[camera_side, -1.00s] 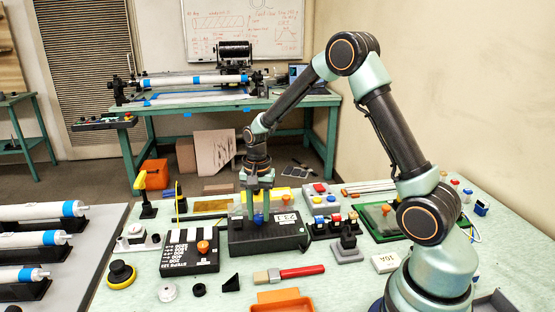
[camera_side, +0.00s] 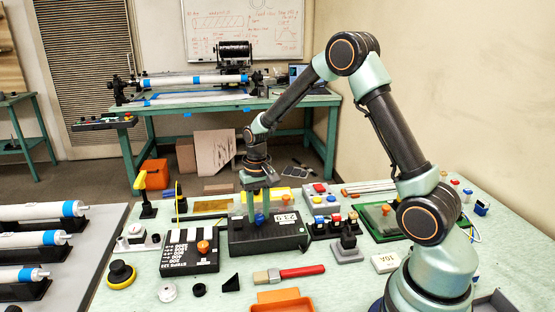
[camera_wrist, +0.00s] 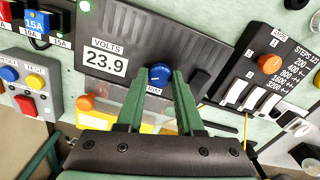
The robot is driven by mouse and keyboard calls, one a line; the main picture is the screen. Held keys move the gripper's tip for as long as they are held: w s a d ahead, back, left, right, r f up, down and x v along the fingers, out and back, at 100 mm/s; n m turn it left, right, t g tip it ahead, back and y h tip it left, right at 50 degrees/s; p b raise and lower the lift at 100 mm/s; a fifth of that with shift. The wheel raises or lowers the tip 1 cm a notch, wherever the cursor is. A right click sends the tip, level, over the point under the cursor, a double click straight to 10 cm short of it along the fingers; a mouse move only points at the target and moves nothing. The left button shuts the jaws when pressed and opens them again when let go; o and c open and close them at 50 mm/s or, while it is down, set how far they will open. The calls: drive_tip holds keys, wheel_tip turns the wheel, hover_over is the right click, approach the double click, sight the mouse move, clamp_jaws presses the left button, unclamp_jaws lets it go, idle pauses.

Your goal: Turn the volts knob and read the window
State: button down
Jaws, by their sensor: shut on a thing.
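The volts unit is a dark box (camera_side: 290,237) on the green bench, under my gripper (camera_side: 258,206) in the side view. Its blue knob (camera_wrist: 160,71) sits between my fingertips in the wrist view. My gripper (camera_wrist: 157,80) is shut on this knob, with one green finger on each side. The knob also shows low between the fingers in the side view (camera_side: 261,218). The white window (camera_wrist: 106,61) under the VOLTS label reads 23.9. The window also shows upside down in the side view (camera_side: 285,217). The fingers partly hide the knob's lower sides.
A STEPS box (camera_side: 190,251) with an orange knob (camera_wrist: 269,63) stands close beside the volts unit. On its other side are coloured fuses (camera_wrist: 37,22) and a button box (camera_wrist: 27,84). A red-handled brush (camera_side: 300,271) and an orange tray (camera_side: 280,303) lie in front.

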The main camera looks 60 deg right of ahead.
sight(259, 216)
drive_tip(key=shift+r, duration=0.1)
idle(0.4)
drive_tip(key=c, duration=0.5)
unclamp_jaws()
drive_tip(key=shift+c, duration=0.2)
wheel_tip(259, 216, up, 12)
